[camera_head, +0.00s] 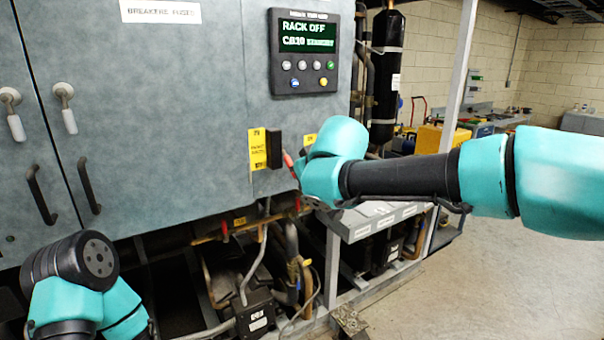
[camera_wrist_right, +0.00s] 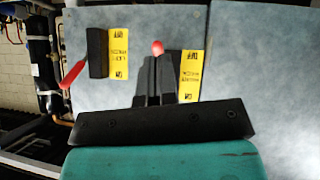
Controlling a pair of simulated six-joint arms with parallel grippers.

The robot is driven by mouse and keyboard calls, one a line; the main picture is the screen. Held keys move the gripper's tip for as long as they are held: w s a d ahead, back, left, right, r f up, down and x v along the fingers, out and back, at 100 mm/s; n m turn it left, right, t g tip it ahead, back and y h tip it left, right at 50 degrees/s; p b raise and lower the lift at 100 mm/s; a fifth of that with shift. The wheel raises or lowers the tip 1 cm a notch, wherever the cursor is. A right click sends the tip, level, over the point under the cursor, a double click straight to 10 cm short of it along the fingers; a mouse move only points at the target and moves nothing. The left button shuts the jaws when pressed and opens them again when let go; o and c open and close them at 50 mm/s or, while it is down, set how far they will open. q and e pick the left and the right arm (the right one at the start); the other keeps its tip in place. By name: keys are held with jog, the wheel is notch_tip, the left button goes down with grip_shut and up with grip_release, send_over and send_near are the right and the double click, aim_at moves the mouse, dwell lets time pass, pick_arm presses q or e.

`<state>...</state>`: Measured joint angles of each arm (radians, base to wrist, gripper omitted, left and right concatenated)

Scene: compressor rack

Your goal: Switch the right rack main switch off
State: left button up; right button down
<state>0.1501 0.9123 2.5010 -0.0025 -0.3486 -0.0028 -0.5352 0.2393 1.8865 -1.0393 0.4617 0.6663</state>
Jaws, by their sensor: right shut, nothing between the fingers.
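Two yellow labels sit side by side on the grey cabinet front; the left one (camera_head: 258,148) has a black switch box (camera_head: 274,148) and a red handle (camera_head: 289,160) beside it. The right label (camera_head: 310,139) is mostly behind my right arm. The right wrist view shows the panel upside down. There a black box (camera_wrist_right: 97,52) with a red lever (camera_wrist_right: 73,74) stands beside one label (camera_wrist_right: 118,53). My right gripper (camera_wrist_right: 155,62) is shut and empty near the other label (camera_wrist_right: 190,76). A red handle tip (camera_wrist_right: 158,47) shows just past its fingertips; contact is unclear. The label text is too small to read surely.
A display panel (camera_head: 305,52) above the switches reads RACK OFF. Cabinet door handles (camera_head: 41,194) are at the left. Pipes and a compressor (camera_head: 255,310) lie below. My left arm shows at lower left, its fingers out of sight. Open floor (camera_head: 500,280) is at the right.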

jog(key=s+d, duration=0.2)
jog(key=s, duration=0.5)
jog(key=shift+d+f, duration=0.15)
jog(key=shift+d, duration=0.1)
jog(key=d+f+m+g+y, duration=0.1)
jog(key=d+f+g, duration=0.15)
jog(key=f, duration=1.45)
jog(key=d+f+m+g, duration=0.15)
jog(key=f+g, duration=0.25)
jog(key=f, duration=1.3)
jog(key=s+d+f+m+g, duration=0.1)
jog(key=s+d+f, duration=0.3)
jog(key=s+f, duration=0.5)
jog(key=s+d+f+m+g, duration=0.1)
jog(key=s+d+f+m, duration=0.3)
jog(key=s+f, duration=0.6)
notch_tip(320, 180, down, 7)
jog(key=shift+s+d+r, duration=0.1)
jog(key=shift+s+d, duration=0.05)
jog(key=shift+d, duration=0.6)
jog(key=shift+m+g, duration=0.25)
